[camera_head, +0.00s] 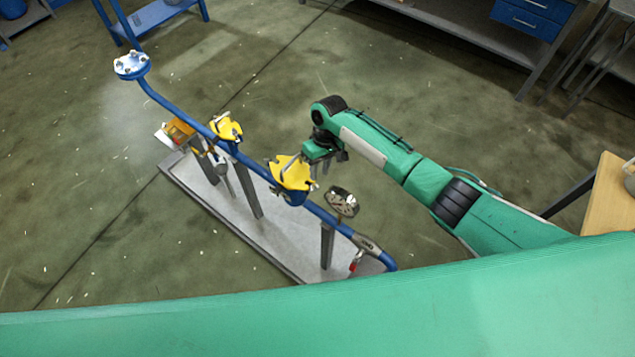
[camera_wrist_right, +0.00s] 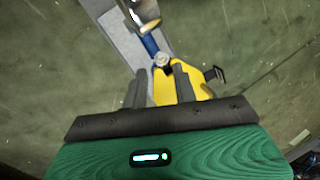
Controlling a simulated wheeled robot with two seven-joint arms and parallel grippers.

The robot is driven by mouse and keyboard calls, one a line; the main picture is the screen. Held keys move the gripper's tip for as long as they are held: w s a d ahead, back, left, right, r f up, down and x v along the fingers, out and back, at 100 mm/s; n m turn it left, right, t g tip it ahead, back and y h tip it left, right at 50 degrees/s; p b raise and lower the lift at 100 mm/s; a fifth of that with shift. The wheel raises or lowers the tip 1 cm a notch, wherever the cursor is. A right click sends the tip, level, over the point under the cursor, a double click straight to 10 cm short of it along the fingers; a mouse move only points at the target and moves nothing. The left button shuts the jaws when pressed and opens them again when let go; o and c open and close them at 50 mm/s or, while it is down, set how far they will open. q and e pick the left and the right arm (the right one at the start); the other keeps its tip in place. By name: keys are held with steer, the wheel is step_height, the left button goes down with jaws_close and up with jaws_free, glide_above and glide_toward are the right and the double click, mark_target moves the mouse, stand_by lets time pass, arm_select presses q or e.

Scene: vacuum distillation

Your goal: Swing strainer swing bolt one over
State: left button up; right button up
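The strainer's yellow cover (camera_head: 291,173) sits on the blue pipe run, with small metal bolts around its edge. I cannot tell which bolt is swing bolt one. My right gripper (camera_head: 328,160) is just right of the cover. In the right wrist view my right gripper (camera_wrist_right: 162,88) is open, its two fingers apart over the yellow cover (camera_wrist_right: 188,80). A round metal bolt or nut (camera_wrist_right: 162,60) shows just beyond the fingertips, between them. A dark bracket-like part (camera_wrist_right: 214,74) sticks out at the cover's right. Contact is unclear. My left gripper is not in view.
A round gauge (camera_head: 342,202) stands close to the gripper. A second yellow fitting (camera_head: 226,127) and a bolted flange (camera_head: 131,64) sit further left. The pipe stands over a grey tray (camera_head: 262,232). A wooden tabletop (camera_head: 607,200) is at right; floor beyond the arm is clear.

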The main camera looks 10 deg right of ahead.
steer(key=a+b+v, duration=0.1)
steer(key=v, duration=0.5)
steer(key=shift+d+r, duration=0.3)
steer(key=shift+d, duration=0.2)
steer(key=shift+o, duration=0.2)
